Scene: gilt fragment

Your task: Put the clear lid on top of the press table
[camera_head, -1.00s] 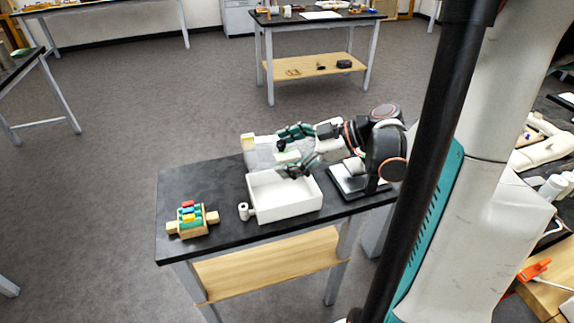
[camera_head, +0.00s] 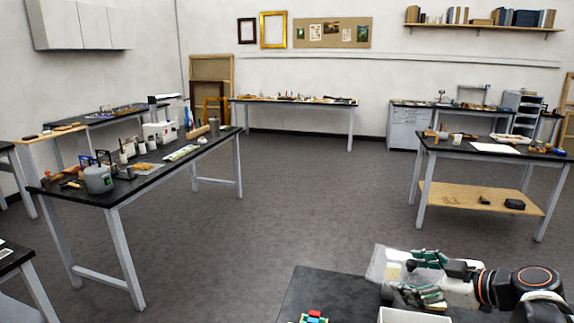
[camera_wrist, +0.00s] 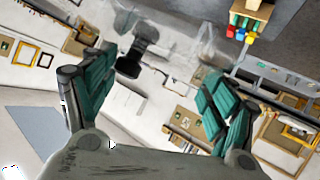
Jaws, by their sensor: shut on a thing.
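The clear lid (camera_head: 384,264) is a see-through panel in my gripper at the lower right of the head view, raised above the near black table. My gripper (camera_head: 408,276) has its green-padded fingers closed in on it. In the wrist view a dark knob (camera_wrist: 134,58) shows between the spread fingers, and the transparent lid around it is hard to make out. Several worktables are in view; a long black one (camera_head: 72,192) at left carries a grey pot and bottles. I cannot tell which one is the press table.
A white open box (camera_head: 400,317) stands on the near table (camera_head: 315,288), below my gripper. Coloured blocks (camera_head: 314,317) sit to its left. Another black table (camera_head: 470,148) with a wooden shelf stands at right. Grey floor (camera_head: 270,220) is clear between the tables.

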